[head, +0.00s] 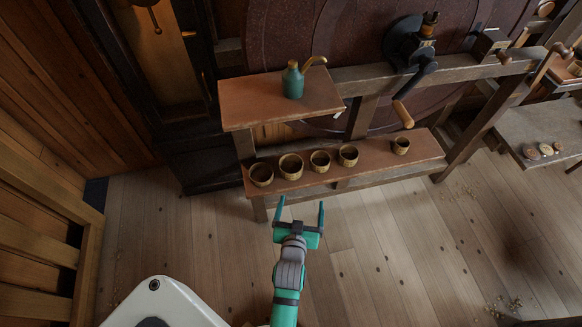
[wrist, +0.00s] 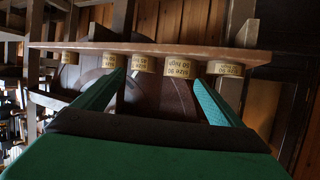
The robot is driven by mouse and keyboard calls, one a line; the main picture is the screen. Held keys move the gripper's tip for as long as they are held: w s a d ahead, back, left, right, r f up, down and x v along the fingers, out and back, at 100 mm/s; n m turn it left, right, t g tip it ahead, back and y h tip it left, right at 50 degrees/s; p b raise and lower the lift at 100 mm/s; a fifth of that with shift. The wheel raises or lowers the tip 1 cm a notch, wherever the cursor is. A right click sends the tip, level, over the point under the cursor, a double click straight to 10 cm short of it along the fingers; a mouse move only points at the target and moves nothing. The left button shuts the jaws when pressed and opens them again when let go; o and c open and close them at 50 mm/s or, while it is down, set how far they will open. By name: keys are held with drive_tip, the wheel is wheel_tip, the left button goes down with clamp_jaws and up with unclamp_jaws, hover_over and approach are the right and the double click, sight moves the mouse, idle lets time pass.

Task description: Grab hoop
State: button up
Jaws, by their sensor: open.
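Several round tan hoops stand in a row on the lower brown shelf (head: 372,166) in the head view. From left to right they include a leftmost hoop (head: 261,183), a second hoop (head: 291,176), a third hoop (head: 320,170), a fourth hoop (head: 348,163) and, past a gap, a rightmost hoop (head: 401,151). In the upside-down wrist view, size labels show on hoops such as the leftmost one (wrist: 225,69) and the second one (wrist: 177,68). My gripper (head: 301,201) is open and empty, in front of the shelf and apart from the hoops.
A green oil can (head: 293,84) stands on the upper shelf board (head: 245,105), above and behind the left hoops. A hand crank (head: 403,113) hangs over the right part of the shelf. A grey bench (head: 540,128) with small discs is at the right. The floor before the shelf is clear.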

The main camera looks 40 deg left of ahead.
drive_tip(key=w+a+r+n+y, duration=0.1)
drive_tip(key=w+a, duration=0.3)
drive_tip(key=a, duration=0.4)
approach(292, 158)
drive_tip(key=shift+g, duration=0.4)
drive_tip(key=shift+r+x, duration=0.2)
drive_tip(key=shift+x, duration=2.6)
drive_tip(key=shift+w, duration=0.1)
drive_tip(key=c, duration=1.1)
